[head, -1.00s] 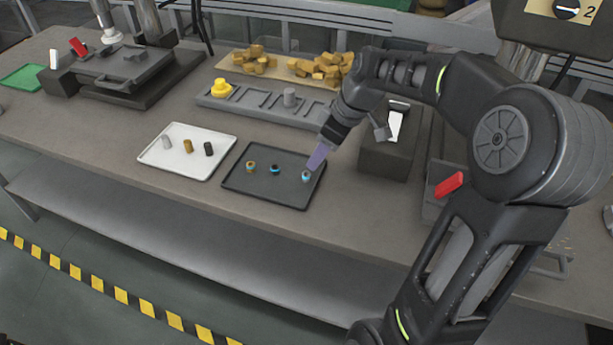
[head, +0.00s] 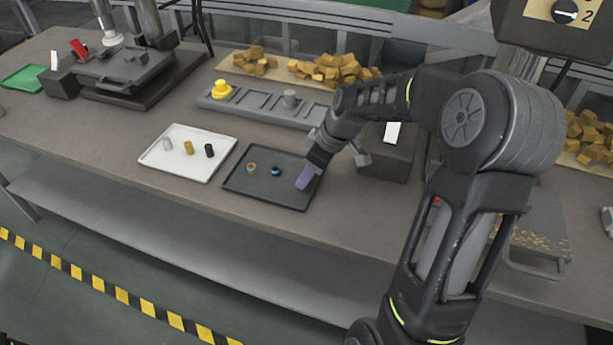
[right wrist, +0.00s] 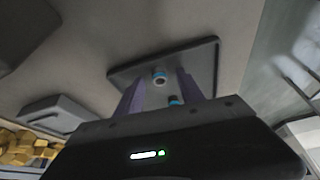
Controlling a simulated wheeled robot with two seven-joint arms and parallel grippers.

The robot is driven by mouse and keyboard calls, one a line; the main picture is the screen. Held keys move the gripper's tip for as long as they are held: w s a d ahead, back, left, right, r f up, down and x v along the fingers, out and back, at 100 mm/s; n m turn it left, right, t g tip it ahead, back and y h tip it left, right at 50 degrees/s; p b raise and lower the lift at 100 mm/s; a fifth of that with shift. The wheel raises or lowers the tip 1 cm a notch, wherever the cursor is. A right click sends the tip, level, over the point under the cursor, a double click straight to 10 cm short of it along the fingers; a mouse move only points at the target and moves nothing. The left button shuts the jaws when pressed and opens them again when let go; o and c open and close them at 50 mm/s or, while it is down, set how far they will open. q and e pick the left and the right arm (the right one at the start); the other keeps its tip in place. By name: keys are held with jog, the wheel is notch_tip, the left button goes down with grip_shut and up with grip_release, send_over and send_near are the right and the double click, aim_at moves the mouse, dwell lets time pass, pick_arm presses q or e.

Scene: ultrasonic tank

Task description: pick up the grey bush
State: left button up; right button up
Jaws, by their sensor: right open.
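My right gripper (head: 304,182) is open and points down over the right end of the dark tray (head: 236,188). In the right wrist view a grey bush with a blue band (right wrist: 160,78) shows on that tray, between the two purple fingers of the right gripper (right wrist: 160,86) in the picture. I cannot tell how far above it the fingertips are. In the head view the gripper hides this bush. A brass-coloured bush (head: 251,167) and a dark bush with blue (head: 275,171) stand to its left on the tray. My left gripper is not in view.
A white tray (head: 209,173) left of the dark one holds a light grey, a brass and a black cylinder. Behind stands a grey rack (head: 265,111) with a yellow piece and a grey cylinder. A dark block (head: 388,160) stands close right of the gripper.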

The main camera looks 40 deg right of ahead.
jog(key=shift+c, duration=0.6)
grip_shut()
dwell(0.3)
